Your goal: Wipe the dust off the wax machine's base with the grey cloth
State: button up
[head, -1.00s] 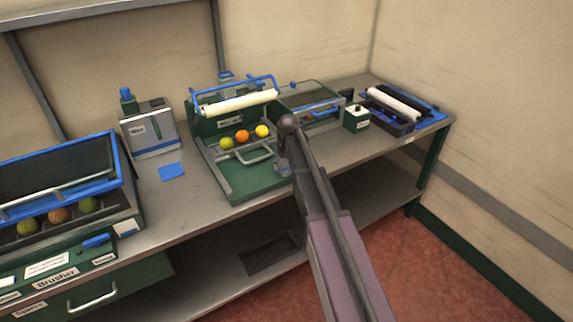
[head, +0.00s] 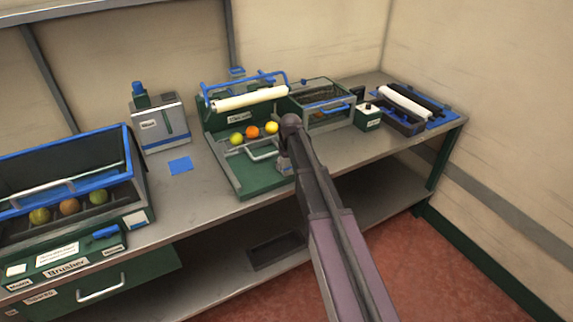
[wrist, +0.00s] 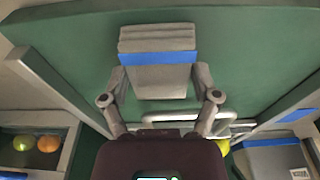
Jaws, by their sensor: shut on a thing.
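The wax machine's green base (head: 250,180) stands on the bench in the middle of the head view, with a white roller (head: 250,98) above it. In the wrist view the green base (wrist: 70,60) fills much of the picture. My gripper (wrist: 158,75) is shut on the folded grey cloth (wrist: 158,42), which has a blue band across it. The cloth is over the base; whether it touches is unclear. In the head view my arm mostly hides the gripper, and a bit of the cloth (head: 285,167) shows near the base's right side. I cannot make out dust.
Several fruits (head: 252,132) and a metal handle (head: 264,153) are close behind the free part of the base. A brusher (head: 135,218) with fruits stands left, a blue square (head: 180,165) lies between. Front bench at right is clear.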

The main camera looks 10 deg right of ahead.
jog(key=shift+d, duration=0.15)
jog(key=shift+w+d, duration=0.35)
jog(key=shift+d, duration=0.55)
jog(key=shift+w+d, duration=0.3)
jog(key=shift+d, duration=0.6)
jog(key=shift+r, duration=0.15)
jog(key=shift+r+p, duration=2.95)
jog(key=shift+p, duration=0.2)
jog(key=shift+r, duration=0.1)
jog(key=shift+r+p, duration=1.4)
jog(key=shift+p, duration=0.1)
